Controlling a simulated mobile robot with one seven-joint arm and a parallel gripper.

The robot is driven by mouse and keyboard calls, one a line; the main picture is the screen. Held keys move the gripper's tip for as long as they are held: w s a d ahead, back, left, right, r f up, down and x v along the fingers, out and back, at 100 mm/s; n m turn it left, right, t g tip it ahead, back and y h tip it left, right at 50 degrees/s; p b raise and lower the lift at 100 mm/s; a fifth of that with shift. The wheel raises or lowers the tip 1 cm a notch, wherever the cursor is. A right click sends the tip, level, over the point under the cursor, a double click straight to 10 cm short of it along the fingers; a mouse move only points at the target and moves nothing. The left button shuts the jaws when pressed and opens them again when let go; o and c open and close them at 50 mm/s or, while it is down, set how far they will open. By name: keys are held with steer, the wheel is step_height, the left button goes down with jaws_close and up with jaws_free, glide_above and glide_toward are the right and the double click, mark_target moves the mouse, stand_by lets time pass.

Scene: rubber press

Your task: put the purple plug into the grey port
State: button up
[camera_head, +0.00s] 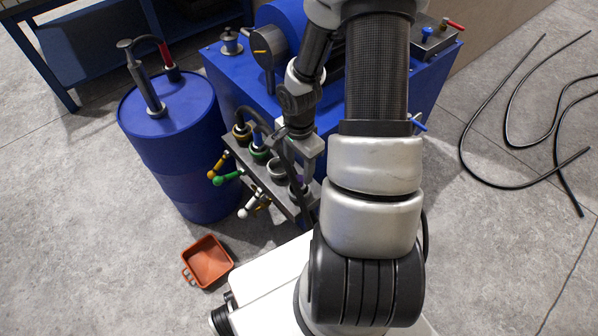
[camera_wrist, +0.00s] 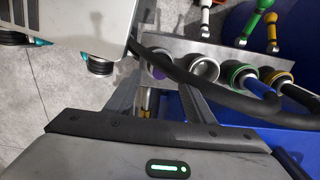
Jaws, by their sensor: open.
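A purple part (camera_wrist: 157,72), which looks like the purple plug, shows at the end of the port row in the wrist view. In the head view a little purple (camera_head: 300,181) shows below my arm's end. I cannot tell how it is seated. The grey port (camera_wrist: 204,68) is an empty, open ring right beside it in the wrist view; it also shows in the head view (camera_head: 277,168). My gripper (camera_wrist: 158,85) is open, with its fingers on either side of the purple part and nothing visibly clamped. My arm hides part of the row in the head view.
Green-ringed (camera_wrist: 239,74) and yellow-ringed (camera_wrist: 274,76) ports hold hose plugs. A dark hose (camera_wrist: 182,76) crosses in front of the row. Colored levers (camera_head: 228,178) stick out from the rack. A blue drum (camera_head: 170,140) stands left; an orange tray (camera_head: 207,261) lies on the floor.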

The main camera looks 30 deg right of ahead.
step_height(320, 180, up, 7)
steer(key=p, duration=0.1)
steer(key=shift+p, duration=0.35)
steer(key=shift+r, duration=0.1)
steer(key=s+a+r+n+t+h+p, duration=0.25)
steer(key=r+n, duration=0.45)
steer(key=r, duration=0.7)
steer(key=s+a+r+n+t+h+p, duration=0.1)
steer(key=s+r+n+p, duration=0.2)
steer(key=r+n, duration=0.75)
steer(key=s+a+r+m+t+y+b, duration=0.2)
steer(key=s+a+r+y+b, duration=0.15)
steer(key=a+r+b, duration=0.35)
step_height(320, 180, up, 15)
steer(key=s+a+p, duration=0.1)
steer(key=p, duration=1.7)
steer(key=shift+s+a, duration=0.15)
